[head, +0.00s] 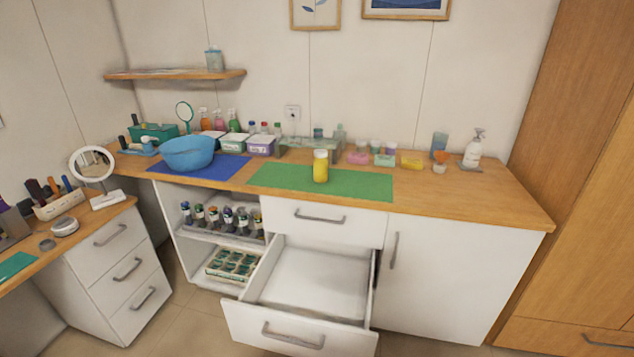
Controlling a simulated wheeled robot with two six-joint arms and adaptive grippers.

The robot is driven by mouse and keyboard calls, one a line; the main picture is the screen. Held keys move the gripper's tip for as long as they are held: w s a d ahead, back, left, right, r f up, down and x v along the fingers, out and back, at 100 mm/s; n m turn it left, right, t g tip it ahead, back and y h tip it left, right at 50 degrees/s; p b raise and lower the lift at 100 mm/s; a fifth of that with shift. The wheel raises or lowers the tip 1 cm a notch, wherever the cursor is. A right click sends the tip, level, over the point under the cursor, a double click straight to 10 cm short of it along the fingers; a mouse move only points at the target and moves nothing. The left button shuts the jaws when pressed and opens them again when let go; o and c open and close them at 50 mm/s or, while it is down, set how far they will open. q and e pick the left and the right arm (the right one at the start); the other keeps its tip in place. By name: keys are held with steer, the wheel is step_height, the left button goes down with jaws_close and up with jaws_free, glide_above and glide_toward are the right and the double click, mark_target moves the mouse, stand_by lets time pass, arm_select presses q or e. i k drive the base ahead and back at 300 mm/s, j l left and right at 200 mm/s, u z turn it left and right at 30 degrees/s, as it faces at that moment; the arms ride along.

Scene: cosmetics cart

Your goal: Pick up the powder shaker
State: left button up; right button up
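A yellow bottle with a pale top (320,167), which looks like the powder shaker, stands upright on the green mat (365,183) on the wooden counter. It is in full view, near the middle of the head view, with clear mat on both sides. Its label cannot be read at this size. Neither of my grippers shows in the head view.
A lower drawer (295,334) stands open and empty below the counter. A blue basin (188,153) sits on a blue mat (226,170) to the left. Several bottles and small tubs line the back. The counter's front right (460,199) is clear.

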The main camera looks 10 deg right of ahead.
mark_target(320, 165)
steer(key=i+j+z, duration=0.1)
steer(key=i+j, duration=0.15)
steer(key=i+j+z, duration=0.15)
steer(key=j, duration=0.3)
steer(key=i+j+z, duration=0.1)
steer(key=i+j, duration=0.2)
steer(key=i+j+z, duration=0.15)
steer(key=j, duration=0.3)
